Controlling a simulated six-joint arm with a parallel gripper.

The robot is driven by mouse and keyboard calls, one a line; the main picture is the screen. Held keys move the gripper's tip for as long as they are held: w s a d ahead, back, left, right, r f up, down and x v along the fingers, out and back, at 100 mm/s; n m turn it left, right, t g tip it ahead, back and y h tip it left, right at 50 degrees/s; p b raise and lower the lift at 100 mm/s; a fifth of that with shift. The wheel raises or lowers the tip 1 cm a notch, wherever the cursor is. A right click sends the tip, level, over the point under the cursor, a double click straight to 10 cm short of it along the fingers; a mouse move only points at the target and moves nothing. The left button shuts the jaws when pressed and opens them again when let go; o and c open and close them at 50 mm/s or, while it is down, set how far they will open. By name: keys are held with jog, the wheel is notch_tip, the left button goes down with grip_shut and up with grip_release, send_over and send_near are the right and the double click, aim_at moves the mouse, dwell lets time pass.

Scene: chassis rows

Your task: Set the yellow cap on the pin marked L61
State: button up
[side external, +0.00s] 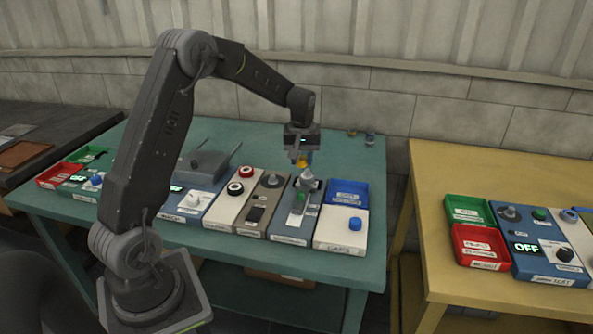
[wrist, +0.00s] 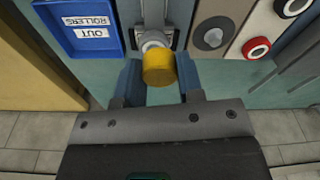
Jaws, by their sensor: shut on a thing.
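My gripper (side external: 302,157) is shut on the yellow cap (side external: 301,163), above the row of panels on the teal table. In the wrist view the yellow cap (wrist: 159,70) sits between the two blue fingers of my gripper (wrist: 159,77). A grey metal fitting (wrist: 152,41) shows just beyond the cap in that view, partly covered by it. In the side view a grey cone-shaped fitting (side external: 307,180) stands on the blue-grey panel below the gripper. I cannot read any L61 mark, so I cannot tell which pin bears it.
A blue tray (side external: 348,192) with labels stands right of that panel; it also shows in the wrist view (wrist: 72,36). A yellow table (side external: 470,172) is at right.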

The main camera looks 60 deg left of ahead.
jog(key=w+a, duration=0.1)
jog(key=w, duration=0.1)
jog(key=w+a, duration=0.2)
jog(key=shift+w+a+f, duration=0.1)
jog(key=shift+w+a, duration=0.1)
jog(key=shift+a, duration=0.1)
jog(key=shift+f, duration=2.65)
jog(key=o, duration=1)
jog(key=r, duration=0.4)
jog(key=d+r, duration=0.1)
jog(key=r, duration=0.4)
jog(key=s+r, duration=0.1)
jog(key=r, duration=0.3)
jog(key=shift+d+r, duration=0.25)
jog(key=shift+r, duration=0.15)
